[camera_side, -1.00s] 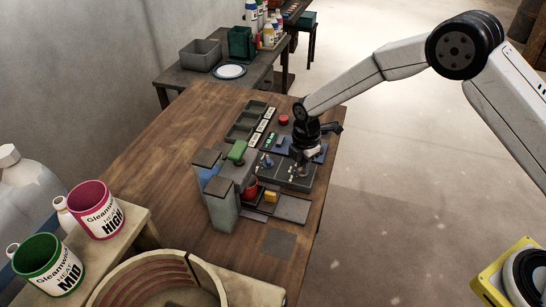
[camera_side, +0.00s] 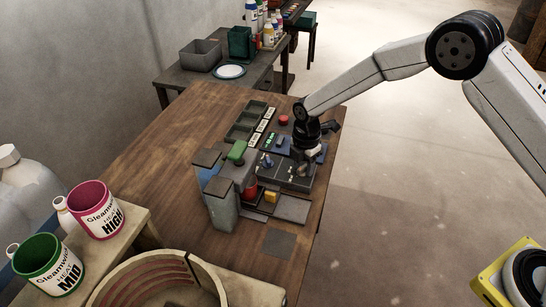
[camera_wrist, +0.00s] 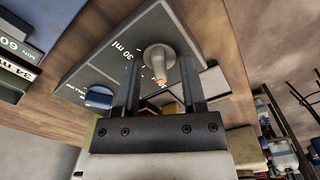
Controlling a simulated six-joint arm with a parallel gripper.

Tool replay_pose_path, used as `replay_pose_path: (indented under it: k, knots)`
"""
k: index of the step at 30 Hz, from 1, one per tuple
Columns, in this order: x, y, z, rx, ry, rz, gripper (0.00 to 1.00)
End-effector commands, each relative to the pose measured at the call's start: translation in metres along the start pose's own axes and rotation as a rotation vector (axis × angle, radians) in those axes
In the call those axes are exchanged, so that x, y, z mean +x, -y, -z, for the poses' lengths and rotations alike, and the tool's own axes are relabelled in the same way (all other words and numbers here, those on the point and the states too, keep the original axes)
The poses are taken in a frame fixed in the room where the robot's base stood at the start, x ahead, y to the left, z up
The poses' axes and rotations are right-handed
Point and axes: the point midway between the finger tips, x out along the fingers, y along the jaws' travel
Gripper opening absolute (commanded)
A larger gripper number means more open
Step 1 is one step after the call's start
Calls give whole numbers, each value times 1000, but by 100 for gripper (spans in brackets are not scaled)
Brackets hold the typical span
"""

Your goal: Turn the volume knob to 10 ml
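The volume knob (camera_wrist: 158,55) is a grey-beige knob on a dark panel (camera_wrist: 112,62) marked "30 ml" in white. In the wrist view the knob lies between the two dark fingers of my gripper (camera_wrist: 160,76), with gaps showing on both sides. My gripper is open and points down at the panel. In the side view my gripper (camera_side: 304,166) is over the right part of the machine's panel and hides the knob. Most of the scale right of the knob is hidden by a finger.
A blue knob (camera_wrist: 98,97) sits close beside the left finger in the wrist view. A green-topped unit (camera_side: 237,151) and a yellow block (camera_side: 270,196) stand left of my gripper. A red button (camera_side: 283,119) is behind. The table's left side is clear.

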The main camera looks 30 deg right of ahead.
Motion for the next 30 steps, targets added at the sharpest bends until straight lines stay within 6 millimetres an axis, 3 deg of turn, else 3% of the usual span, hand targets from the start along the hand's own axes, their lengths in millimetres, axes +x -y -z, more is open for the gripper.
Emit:
replay_pose_path:
  k: [11,24,30]
  knots:
    - [-10,-1,0,1,0,-4,53]
    - [-61,0,0,0,0,-2,53]
    - [-76,0,0,0,0,0,53]
